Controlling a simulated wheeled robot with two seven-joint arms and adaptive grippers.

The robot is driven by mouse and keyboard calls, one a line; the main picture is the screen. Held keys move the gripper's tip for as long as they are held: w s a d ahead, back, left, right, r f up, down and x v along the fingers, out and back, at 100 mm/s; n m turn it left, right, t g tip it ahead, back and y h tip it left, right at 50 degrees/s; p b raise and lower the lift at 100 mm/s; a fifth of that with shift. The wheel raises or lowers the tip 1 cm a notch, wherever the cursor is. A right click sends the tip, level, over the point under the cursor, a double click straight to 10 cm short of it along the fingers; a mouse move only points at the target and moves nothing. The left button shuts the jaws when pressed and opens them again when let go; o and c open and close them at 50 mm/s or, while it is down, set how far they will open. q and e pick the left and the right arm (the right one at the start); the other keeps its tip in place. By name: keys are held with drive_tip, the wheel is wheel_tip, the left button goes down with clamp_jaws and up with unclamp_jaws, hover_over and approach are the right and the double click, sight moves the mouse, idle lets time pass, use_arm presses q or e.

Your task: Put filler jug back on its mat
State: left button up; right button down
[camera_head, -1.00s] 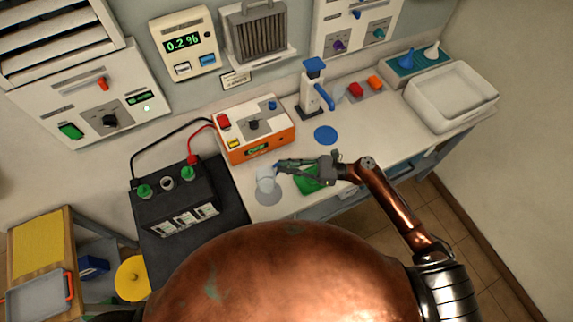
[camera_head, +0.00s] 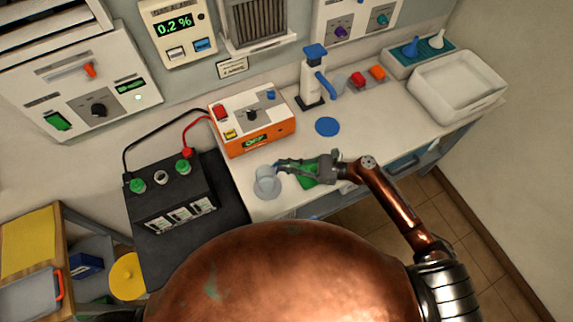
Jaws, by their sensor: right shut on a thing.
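The filler jug (camera_head: 265,182) is a small pale, see-through vessel near the front edge of the bench, and it looks upright. A grey round mat (camera_head: 270,195) shows around and below its base. I cannot tell whether the jug touches the mat or is just above it. My right gripper (camera_head: 280,166) reaches in from the right and is shut on the jug at its upper right side. The fingers hide part of that side. My left gripper is not in view.
A green item (camera_head: 306,175) lies under my right gripper. A black battery (camera_head: 170,190) stands left of the jug, and an orange charger (camera_head: 262,140) behind it. A blue round mat (camera_head: 327,126) lies in front of a white-and-blue dispenser (camera_head: 312,80).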

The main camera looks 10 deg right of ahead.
drive_tip(key=shift+f, duration=0.45)
drive_tip(key=c, duration=2)
unclamp_jaws()
drive_tip(key=shift+o, duration=0.2)
drive_tip(key=v, duration=1.2)
